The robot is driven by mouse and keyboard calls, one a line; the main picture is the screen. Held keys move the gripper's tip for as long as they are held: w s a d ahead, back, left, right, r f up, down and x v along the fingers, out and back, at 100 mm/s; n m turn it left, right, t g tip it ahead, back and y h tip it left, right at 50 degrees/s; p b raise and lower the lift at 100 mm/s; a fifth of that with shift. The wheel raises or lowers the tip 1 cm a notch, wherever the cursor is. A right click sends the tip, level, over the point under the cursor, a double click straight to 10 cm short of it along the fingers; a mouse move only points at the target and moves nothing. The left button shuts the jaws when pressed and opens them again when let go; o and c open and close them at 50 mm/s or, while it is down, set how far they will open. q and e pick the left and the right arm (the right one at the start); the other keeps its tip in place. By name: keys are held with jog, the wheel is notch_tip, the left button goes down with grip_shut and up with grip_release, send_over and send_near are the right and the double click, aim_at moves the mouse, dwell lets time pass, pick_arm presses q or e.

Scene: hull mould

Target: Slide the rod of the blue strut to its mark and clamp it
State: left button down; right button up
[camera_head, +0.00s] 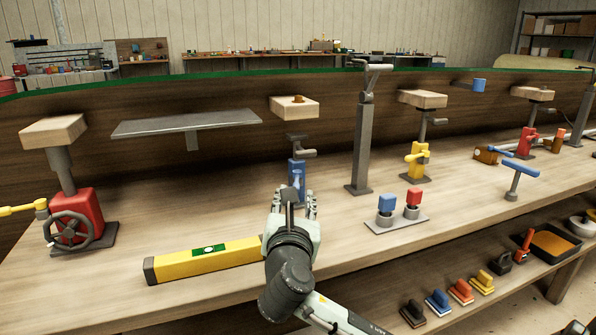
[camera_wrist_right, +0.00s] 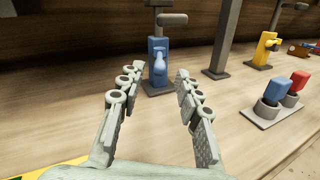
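The blue strut (camera_head: 297,172) stands upright on the bench, with a wooden block (camera_head: 293,109) above it. A grey part (camera_head: 302,153) sticks out sideways at the top of its blue body, and a light-blue lever (camera_wrist_right: 161,64) hangs on its front face. The rod's mark cannot be made out. My right gripper (camera_head: 292,200) is in front of the strut. In the right wrist view its fingers (camera_wrist_right: 157,80) are spread and empty. The strut's base shows beyond them, apart from the fingers. My left gripper is not in view.
A yellow level (camera_head: 200,262) lies beside my right gripper. A red strut (camera_head: 78,217) with a handwheel stands left, a grey post (camera_head: 362,140) and yellow strut (camera_head: 418,160) right. A plate (camera_head: 398,220) holds blue and red pieces.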

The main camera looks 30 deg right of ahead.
aim_at(297, 184)
jog(key=shift+x, duration=4.05)
jog(key=shift+r, duration=0.1)
grip_shut()
